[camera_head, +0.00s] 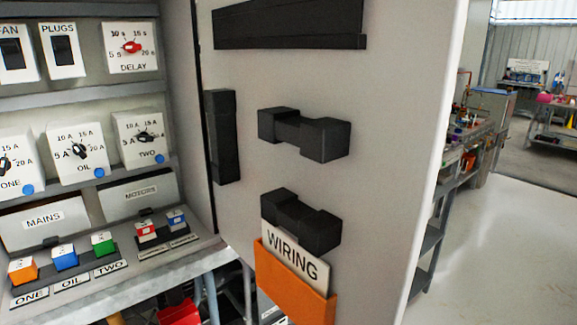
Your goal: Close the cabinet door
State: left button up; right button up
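The cabinet door (390,130) stands open at the right of the cabinet, its inner face turned toward me. The door's hinge side meets the cabinet's right edge, and its free edge is at the right. Black fittings (304,134) are fixed on the inner face, and an orange pocket (290,290) low on it holds a card marked WIRING (292,256). The open cabinet (90,95) at the left shows its inside panel with switches, dials and buttons. Neither of my grippers is in view.
Below the cabinet is a grey metal frame (150,285) with a red bin (180,308) under it. Right of the door, a workbench (480,130) with tools stands along the wall. The pale floor (510,240) at the right is clear.

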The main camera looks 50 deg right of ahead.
aim_at(327, 121)
jog(key=k+l, duration=0.1)
jog(key=l, duration=0.5)
jog(key=k+l, duration=0.1)
jog(key=l, duration=1.05)
jog(key=k, duration=0.05)
